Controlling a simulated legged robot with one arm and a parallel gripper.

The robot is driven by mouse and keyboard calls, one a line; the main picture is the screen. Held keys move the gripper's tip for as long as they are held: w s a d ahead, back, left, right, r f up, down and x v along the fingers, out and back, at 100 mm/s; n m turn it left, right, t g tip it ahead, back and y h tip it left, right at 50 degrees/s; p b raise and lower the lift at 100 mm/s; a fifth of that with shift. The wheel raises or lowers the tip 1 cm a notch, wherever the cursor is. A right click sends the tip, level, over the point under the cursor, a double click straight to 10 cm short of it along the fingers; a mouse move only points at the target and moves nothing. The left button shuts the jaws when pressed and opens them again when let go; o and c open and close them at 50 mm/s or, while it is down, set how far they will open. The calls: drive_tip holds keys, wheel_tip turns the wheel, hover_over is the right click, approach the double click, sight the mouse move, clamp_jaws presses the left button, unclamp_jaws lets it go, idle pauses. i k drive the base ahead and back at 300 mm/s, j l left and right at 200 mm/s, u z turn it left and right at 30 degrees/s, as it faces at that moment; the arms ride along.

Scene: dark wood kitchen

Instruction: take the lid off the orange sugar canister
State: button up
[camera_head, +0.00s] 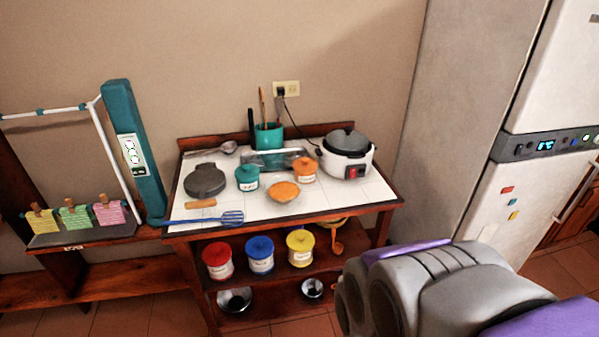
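The orange sugar canister (304,174) stands upright on the white-tiled top of a small wooden table, between a teal canister and a rice cooker. Its orange lid (303,164) appears to be on it. The label is too small to read. An orange bowl-like item (284,192) sits just in front and to the left of it. My grey and purple arm fills the lower right, well in front of the table. My gripper's fingers are not visible.
The teal canister (247,178) and the white rice cooker (346,160) flank the orange canister. A teal utensil holder (269,135) and a metal tray (272,159) are behind. A blue spatula (215,219) lies at the front left. A fridge (480,120) stands at right.

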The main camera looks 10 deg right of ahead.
sight(304, 166)
drive_tip(key=i+j+z, duration=0.3)
drive_tip(key=i, duration=0.35)
drive_tip(key=i+j+z, duration=0.3)
drive_tip(key=i+j, duration=0.2)
drive_tip(key=i, duration=0.15)
